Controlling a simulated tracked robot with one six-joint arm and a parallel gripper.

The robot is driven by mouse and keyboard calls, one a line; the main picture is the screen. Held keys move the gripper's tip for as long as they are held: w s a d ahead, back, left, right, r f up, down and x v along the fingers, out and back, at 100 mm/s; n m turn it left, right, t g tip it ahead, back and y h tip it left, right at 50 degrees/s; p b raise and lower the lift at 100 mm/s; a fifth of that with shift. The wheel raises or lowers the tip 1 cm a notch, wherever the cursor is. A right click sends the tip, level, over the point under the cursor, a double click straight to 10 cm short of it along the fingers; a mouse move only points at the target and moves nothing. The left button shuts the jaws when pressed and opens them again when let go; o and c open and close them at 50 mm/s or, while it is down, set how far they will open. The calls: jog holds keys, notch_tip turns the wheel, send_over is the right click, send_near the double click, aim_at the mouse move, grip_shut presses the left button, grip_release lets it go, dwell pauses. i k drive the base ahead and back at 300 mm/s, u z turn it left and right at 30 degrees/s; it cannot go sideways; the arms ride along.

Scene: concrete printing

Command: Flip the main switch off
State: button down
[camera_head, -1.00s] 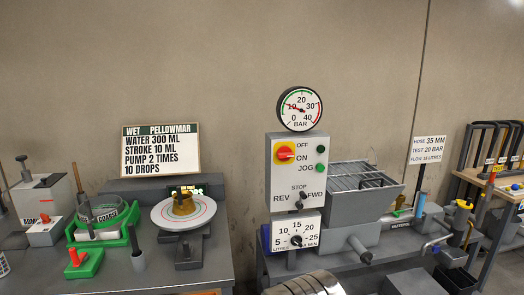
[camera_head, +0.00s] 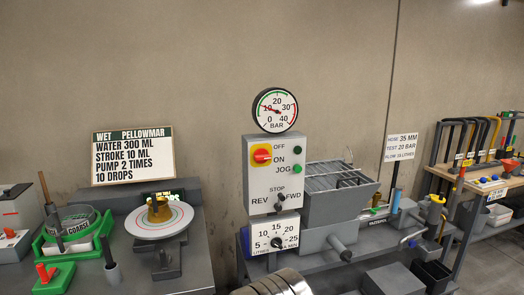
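The main switch (camera_head: 262,155) is a red rotary handle on a yellow plate, at the upper left of the grey control panel (camera_head: 260,195). Its handle lies sideways, pointing at the ON label, with OFF above it. A dark green lamp (camera_head: 297,141) sits beside OFF and a brighter green button (camera_head: 297,169) beside JOG. A small REV/STOP/FWD selector (camera_head: 279,204) is lower on the panel. My gripper is not in view.
A pressure gauge (camera_head: 274,110) stands above the panel, and a flow dial (camera_head: 277,243) is below it. A grated hopper (camera_head: 342,205) is close on the right. A left bench holds a round scale (camera_head: 159,226). A ribbed metal cylinder (camera_head: 275,287) is in front.

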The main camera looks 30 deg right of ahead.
aim_at(261, 156)
jog(key=i, duration=0.95)
jog(key=u, duration=0.05)
